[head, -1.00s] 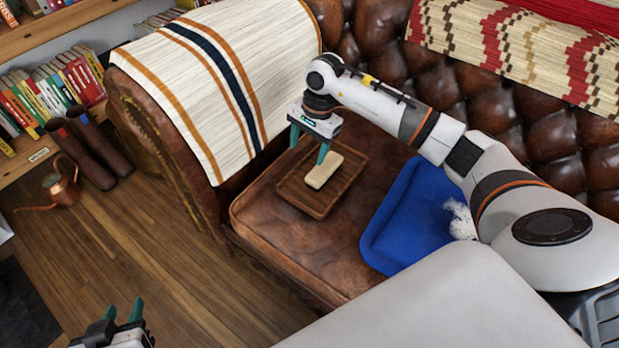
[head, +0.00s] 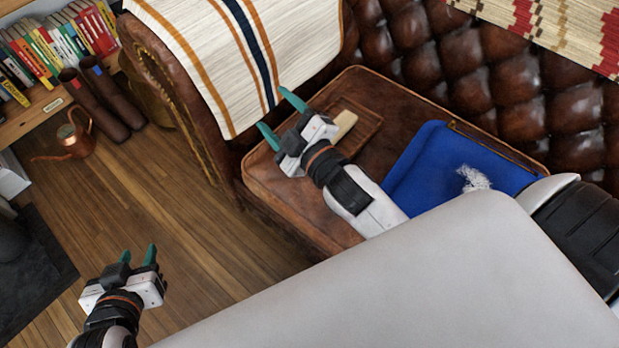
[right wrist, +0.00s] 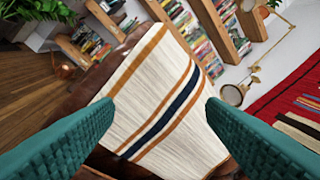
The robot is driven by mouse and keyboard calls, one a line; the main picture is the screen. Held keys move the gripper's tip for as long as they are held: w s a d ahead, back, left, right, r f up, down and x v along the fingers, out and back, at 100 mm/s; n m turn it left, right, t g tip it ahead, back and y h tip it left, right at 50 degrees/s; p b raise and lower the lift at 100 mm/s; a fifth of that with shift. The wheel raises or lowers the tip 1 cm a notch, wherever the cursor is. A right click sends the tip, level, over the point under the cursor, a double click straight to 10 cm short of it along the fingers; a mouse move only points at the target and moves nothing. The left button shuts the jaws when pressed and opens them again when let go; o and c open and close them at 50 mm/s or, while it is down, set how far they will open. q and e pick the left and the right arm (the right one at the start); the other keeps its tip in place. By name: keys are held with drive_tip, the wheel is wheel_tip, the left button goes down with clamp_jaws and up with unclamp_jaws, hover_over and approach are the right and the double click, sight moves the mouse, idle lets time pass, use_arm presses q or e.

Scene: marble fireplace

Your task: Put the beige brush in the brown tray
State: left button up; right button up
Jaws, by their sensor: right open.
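The beige brush (head: 346,122) lies in the brown tray (head: 370,138) on the leather sofa seat. My right gripper and wrist hide part of both in the head view. My right gripper (head: 279,114) is open and empty, in front of the tray and apart from the brush, with its fingers pointing toward the sofa arm. The right wrist view shows nothing between its teal fingers (right wrist: 160,115). My left gripper (head: 138,254) is over the floor at lower left, with its fingers apart and nothing between them.
A striped blanket (head: 215,65) covers the sofa arm. A blue cushion (head: 450,160) with a white tuft lies right of the tray. A copper watering can (head: 75,138) and books (head: 60,45) are at left. The wooden floor (head: 190,210) between is clear.

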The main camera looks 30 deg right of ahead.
drive_tip(key=s+d+f+m+g+h, duration=0.1)
drive_tip(key=s+f+m+g, duration=0.6)
drive_tip(key=s+f+m, duration=0.2)
drive_tip(key=shift+s+f, duration=0.3)
drive_tip(key=shift+f, duration=0.05)
